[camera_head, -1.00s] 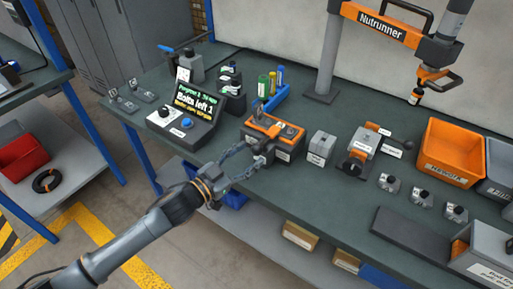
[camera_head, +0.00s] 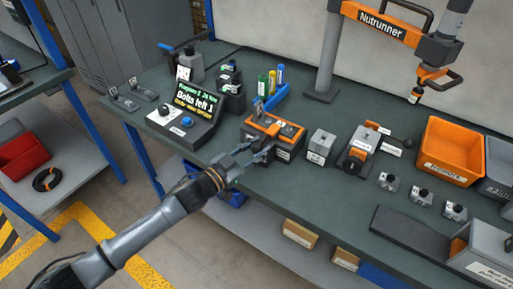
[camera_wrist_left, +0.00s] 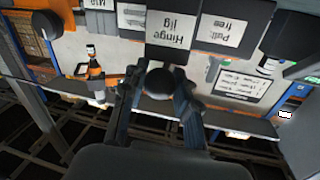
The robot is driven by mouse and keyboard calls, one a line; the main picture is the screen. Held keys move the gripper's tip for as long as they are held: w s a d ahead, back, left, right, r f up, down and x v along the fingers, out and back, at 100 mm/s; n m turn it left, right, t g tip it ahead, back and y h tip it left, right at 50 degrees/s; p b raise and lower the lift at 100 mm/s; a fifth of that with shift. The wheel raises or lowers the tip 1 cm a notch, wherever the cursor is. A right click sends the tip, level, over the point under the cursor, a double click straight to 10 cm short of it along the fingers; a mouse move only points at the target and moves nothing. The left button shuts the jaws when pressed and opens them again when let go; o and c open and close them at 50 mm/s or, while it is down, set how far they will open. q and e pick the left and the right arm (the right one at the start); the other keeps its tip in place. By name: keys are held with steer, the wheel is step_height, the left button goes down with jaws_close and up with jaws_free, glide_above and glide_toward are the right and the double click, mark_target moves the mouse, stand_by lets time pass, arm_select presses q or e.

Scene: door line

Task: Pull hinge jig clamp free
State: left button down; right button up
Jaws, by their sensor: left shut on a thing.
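The hinge jig (camera_head: 287,155), a dark box with an orange top frame, sits near the front edge of the green bench. My left gripper (camera_head: 264,153) is at its front left side, with its fingers close together. In the left wrist view, my left gripper (camera_wrist_left: 158,90) is shut on a round black knob (camera_wrist_left: 158,80) just in front of the jig. A "Hinge jig" label (camera_wrist_left: 172,27) and a "Pull free" label (camera_wrist_left: 222,28) show behind it. In the head view the fingers hide the knob. My right gripper is not in view.
A control box with a screen (camera_head: 188,120) stands left of the jig. A small grey block (camera_head: 320,147) and a grey-and-orange fixture (camera_head: 360,150) stand to its right. An orange bin (camera_head: 452,150) is farther right. A nutrunner (camera_head: 425,80) hangs above.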

mark_target(254, 153)
arm_select(q)
steer(key=shift+p+v, duration=0.8)
steer(key=shift+v, duration=0.4)
steer(key=shift+s+d, duration=0.1)
steer(key=shift+s, duration=0.15)
steer(key=shift+f, duration=0.15)
steer(key=c, duration=1.4)
jaws_free()
steer(key=o, duration=0.4)
steer(key=shift+s, duration=0.1)
